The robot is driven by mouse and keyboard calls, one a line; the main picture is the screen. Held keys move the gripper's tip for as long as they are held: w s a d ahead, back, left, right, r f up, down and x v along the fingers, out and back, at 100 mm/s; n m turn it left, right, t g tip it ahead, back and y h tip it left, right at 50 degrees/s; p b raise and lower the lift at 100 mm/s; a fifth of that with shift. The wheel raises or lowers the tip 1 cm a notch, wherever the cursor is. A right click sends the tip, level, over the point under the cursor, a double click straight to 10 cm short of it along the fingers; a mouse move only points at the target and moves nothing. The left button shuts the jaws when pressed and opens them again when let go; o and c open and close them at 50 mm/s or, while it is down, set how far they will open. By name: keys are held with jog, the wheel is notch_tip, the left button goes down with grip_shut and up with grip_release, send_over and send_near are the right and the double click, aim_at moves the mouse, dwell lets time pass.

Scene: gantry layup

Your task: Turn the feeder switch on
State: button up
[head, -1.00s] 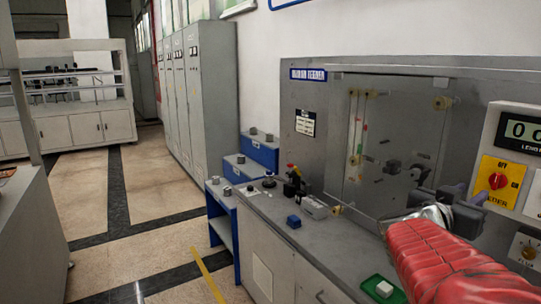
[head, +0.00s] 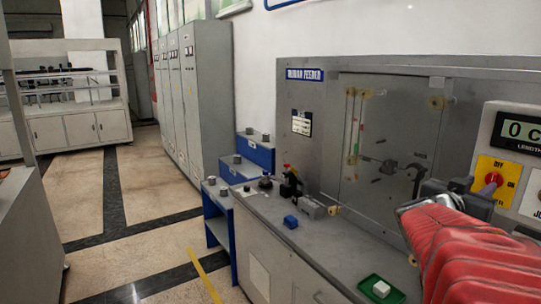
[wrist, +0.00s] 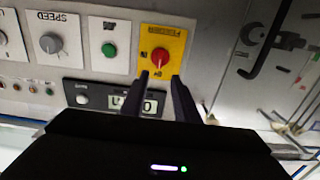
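The feeder switch is a red rotary knob (head: 494,180) on a yellow plate, with OFF marked above it and ON to its right in the head view. In the wrist view the knob (wrist: 160,58) sits just beyond and between my fingertips. My gripper (wrist: 160,78) is open and empty, with its two dark fingers reaching towards the yellow plate. In the head view my gripper (head: 482,190) is in front of the plate's lower part and hides some of its lettering. I cannot tell whether the fingers touch the knob.
A digital display (head: 521,130) sits above the plate in the head view. A green button (wrist: 109,50) and a speed knob (wrist: 51,43) are beside it in the wrist view. A green tray (head: 380,289) and a blue block (head: 291,221) lie on the bench below.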

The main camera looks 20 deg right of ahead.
aim_at(493, 177)
jog(key=d, duration=0.5)
jog(key=w+d, duration=0.1)
jog(key=d, duration=0.2)
jog(key=shift+c, duration=0.3)
grip_shut()
jog(key=shift+a, duration=0.3)
jog(key=shift+d, duration=0.25)
